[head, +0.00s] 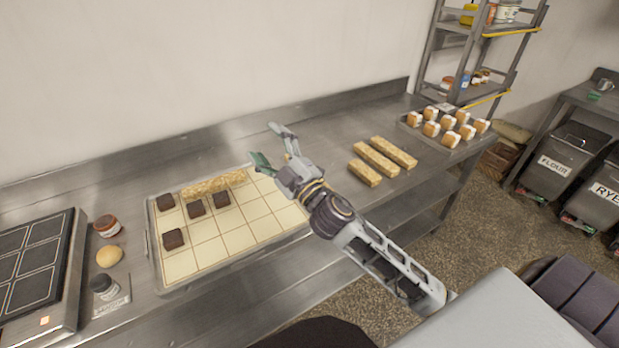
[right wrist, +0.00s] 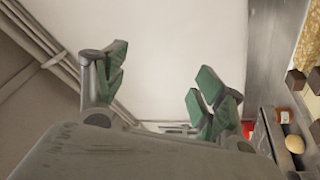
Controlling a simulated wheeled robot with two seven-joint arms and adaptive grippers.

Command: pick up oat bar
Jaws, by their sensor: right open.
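Three golden oat bars lie side by side on the steel counter; the front one is the short oat bar (head: 364,173), beside the middle bar (head: 376,158) and the back bar (head: 395,152). Another oat-coloured bar (head: 213,185) lies along the far part of the gridded tray (head: 205,262). My right gripper (head: 272,146) is open and empty above the counter, between the tray and the three bars. Its green-padded fingers are spread apart in the right wrist view (right wrist: 162,72), with only white wall between them. My left gripper is not in view.
Several dark brown cubes (head: 173,239) sit on the tray's left side. A jar (head: 109,227), a round yellow item (head: 109,256) and a dark-topped jar (head: 103,287) stand left of it, by a cooktop (head: 35,265). White-topped cubes (head: 431,129) fill a tray at right.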

